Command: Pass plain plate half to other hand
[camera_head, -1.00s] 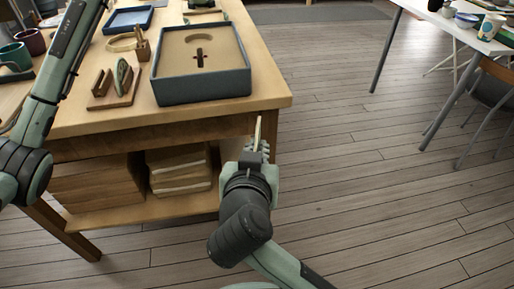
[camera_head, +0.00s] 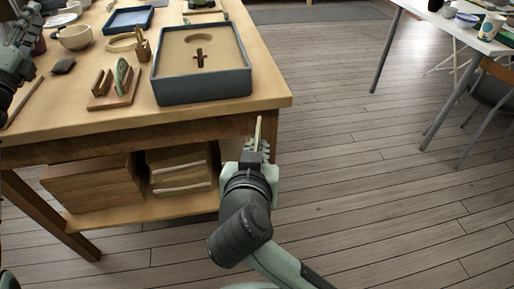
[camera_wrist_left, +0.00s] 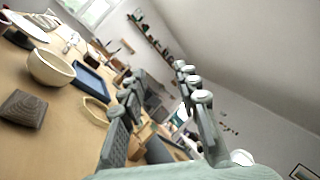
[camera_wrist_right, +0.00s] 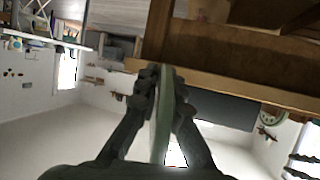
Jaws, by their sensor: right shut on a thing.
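My right gripper (camera_head: 257,148) is shut on a thin plate half (camera_head: 258,128), seen edge-on in front of the table's near right corner. In the right wrist view the plate half (camera_wrist_right: 163,115) stands between the two fingers as a pale green strip; its faces are hardly visible. My left gripper (camera_head: 24,38) is at the far left edge of the head view, over the table's left side, well apart from the plate half. In the left wrist view its fingers (camera_wrist_left: 160,100) are spread with nothing between them.
A wooden rack (camera_head: 112,97) holding a green piece (camera_head: 123,74) and a grey box (camera_head: 202,88) with a sandy inside stand on the table (camera_head: 180,117). A bowl (camera_head: 75,38) and blue tray (camera_head: 128,20) lie behind.

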